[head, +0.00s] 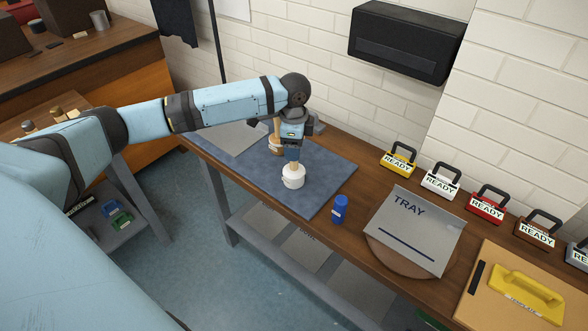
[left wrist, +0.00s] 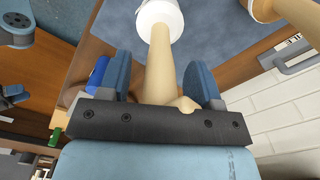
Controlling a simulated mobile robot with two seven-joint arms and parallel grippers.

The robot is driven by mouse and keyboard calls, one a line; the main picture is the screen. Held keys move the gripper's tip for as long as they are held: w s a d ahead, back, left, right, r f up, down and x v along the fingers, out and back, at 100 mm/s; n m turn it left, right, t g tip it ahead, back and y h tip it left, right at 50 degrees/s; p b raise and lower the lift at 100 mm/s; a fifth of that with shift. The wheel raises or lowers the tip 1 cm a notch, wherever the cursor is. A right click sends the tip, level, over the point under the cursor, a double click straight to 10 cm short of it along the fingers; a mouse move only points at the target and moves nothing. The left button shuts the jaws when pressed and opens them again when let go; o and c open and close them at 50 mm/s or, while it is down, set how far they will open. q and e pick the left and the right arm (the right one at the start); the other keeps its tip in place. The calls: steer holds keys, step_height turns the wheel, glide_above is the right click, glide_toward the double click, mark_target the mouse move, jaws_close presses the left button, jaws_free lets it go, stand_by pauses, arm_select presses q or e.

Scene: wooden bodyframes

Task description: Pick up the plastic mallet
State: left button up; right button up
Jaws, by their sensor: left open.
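A mallet with a white head, which looks like the plastic mallet (head: 293,178), stands head down on the blue-grey mat (head: 325,182), its pale wooden handle pointing up. My left gripper (head: 292,153) is above the head, around the handle. In the left wrist view the two blue fingers of the left gripper (left wrist: 158,62) are apart, one on each side of the mallet's handle (left wrist: 160,65). Gaps show between handle and fingers. The white head (left wrist: 160,15) lies beyond the fingertips. My right gripper is in neither view.
A second, wooden-looking mallet (head: 275,146) stands close behind the gripper. A blue bottle (head: 339,209) stands by the mat's right edge. A grey board marked TRAY (head: 415,229) and several padlock-shaped READY signs (head: 440,181) are further right. A brick wall (head: 300,60) borders the bench.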

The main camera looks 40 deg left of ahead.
arm_select(q)
steer(key=c, duration=1)
